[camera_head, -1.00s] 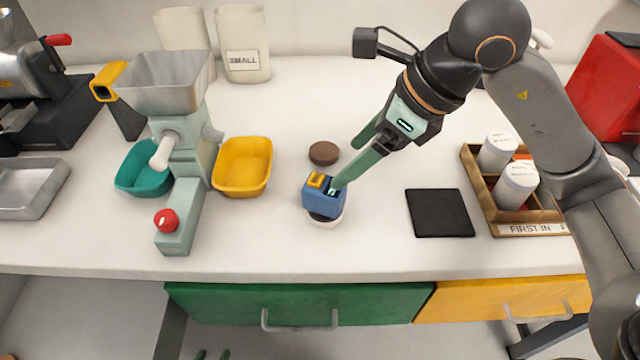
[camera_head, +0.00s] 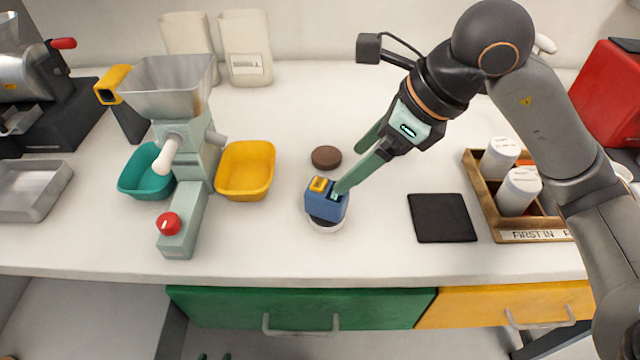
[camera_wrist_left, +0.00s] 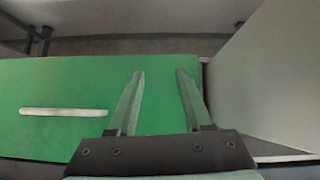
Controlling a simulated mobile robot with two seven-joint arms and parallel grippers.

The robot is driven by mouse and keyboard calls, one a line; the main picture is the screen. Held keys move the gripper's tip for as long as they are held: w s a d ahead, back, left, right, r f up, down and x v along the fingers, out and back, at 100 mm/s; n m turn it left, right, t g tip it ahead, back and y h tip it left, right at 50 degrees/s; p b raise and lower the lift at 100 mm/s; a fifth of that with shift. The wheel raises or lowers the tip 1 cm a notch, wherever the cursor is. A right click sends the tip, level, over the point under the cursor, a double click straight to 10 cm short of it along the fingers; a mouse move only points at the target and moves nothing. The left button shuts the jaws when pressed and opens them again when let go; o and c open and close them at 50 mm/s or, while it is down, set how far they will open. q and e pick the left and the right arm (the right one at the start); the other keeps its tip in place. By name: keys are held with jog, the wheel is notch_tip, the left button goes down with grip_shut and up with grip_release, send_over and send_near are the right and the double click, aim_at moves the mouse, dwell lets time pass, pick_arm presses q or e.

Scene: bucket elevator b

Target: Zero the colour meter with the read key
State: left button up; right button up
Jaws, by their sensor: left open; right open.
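The colour meter (camera_head: 325,206) is a small blue box with a yellow key (camera_head: 319,184) on its top. It sits on a round white dish (camera_head: 326,226) with dark contents. My right gripper (camera_head: 350,168) is open, pointing down and left. Its nearer fingertip is at the meter's top face, just right of the yellow key, and hides part of that face; I cannot tell whether it touches. The other finger is behind, clear of the meter. My left gripper (camera_wrist_left: 160,75) is open and empty in front of the green drawer; only its tips show in the head view (camera_head: 213,355).
A brown disc (camera_head: 326,157) lies behind the meter and a black mat (camera_head: 442,218) to its right. A wooden crate (camera_head: 487,222) holds white-lidded jars. A yellow tub (camera_head: 245,171) and a grinder (camera_head: 188,165) stand left. The counter in front of the meter is clear.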

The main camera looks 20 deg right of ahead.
grip_shut()
dwell(0.8)
dwell(1.0)
